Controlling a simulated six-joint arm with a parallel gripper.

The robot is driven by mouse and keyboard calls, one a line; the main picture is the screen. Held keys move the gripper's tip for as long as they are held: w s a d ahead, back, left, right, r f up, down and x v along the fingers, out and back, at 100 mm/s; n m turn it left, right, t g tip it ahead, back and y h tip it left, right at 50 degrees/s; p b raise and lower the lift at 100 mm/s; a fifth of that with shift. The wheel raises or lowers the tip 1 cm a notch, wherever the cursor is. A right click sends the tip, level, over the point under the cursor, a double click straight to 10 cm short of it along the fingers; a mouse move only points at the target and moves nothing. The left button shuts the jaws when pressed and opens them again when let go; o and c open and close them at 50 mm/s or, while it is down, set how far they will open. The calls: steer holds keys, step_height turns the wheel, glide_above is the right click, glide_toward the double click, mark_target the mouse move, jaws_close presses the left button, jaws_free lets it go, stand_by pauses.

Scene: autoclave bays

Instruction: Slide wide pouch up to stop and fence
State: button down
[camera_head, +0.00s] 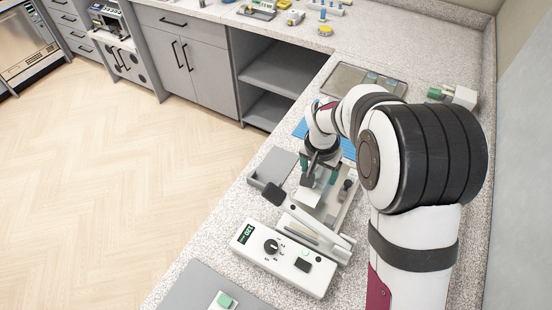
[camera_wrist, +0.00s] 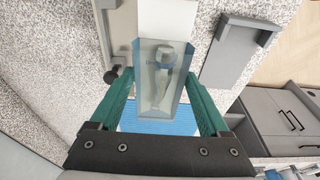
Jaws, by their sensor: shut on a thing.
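The wide pouch (camera_wrist: 157,100) is a clear, bluish packet with a metal instrument inside. It lies between the two green fingers of my gripper (camera_wrist: 160,75), which is shut on its sides. In the head view my gripper (camera_head: 318,172) is above the pouch station, partly hidden by my wrist. A white strip (camera_wrist: 168,18) lies beyond the pouch's far end in the wrist view. A grey rail (camera_wrist: 115,30) with a black knob (camera_wrist: 111,74) runs along the left there. I cannot tell which part is the stop or whether the pouch touches the rail.
A white sealer (camera_head: 285,258) with a dial and green display stands in front of the station. A grey plate with a raised edge (camera_wrist: 238,48) lies to the right in the wrist view. A blue mat (camera_wrist: 160,127) lies below the pouch. A tray (camera_head: 350,85) lies farther back.

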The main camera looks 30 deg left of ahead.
mark_target(308, 195)
steer(key=shift+r, duration=0.3)
steer(key=shift+f, duration=2.75)
steer(key=shift+s+f, duration=0.1)
steer(key=shift+s, duration=1.3)
steer(key=shift+s, duration=1.2)
jaws_free()
